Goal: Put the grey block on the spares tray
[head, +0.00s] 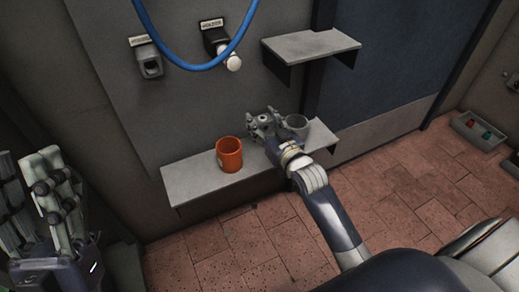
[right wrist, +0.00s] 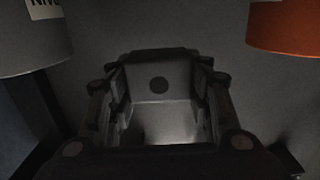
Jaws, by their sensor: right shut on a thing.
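My right gripper (head: 262,125) is at the wall shelf, between an orange cup and a grey cup. In the right wrist view its fingers (right wrist: 158,100) are shut on a grey block (right wrist: 160,110), which shows between them with a dark round spot. In the head view the block is hard to make out among the fingers. My left gripper (head: 45,190) is at the left edge, fingers apart and empty. A grey tray (head: 465,131) with small red and teal items is at the far right; I cannot read a label naming it the spares tray.
The orange cup (head: 229,155) and grey cup (head: 296,125) stand close on either side of my right gripper on the shelf (head: 190,185). A higher small shelf (head: 310,45) is empty. A blue hose (head: 200,66) hangs in front of the wall fixtures.

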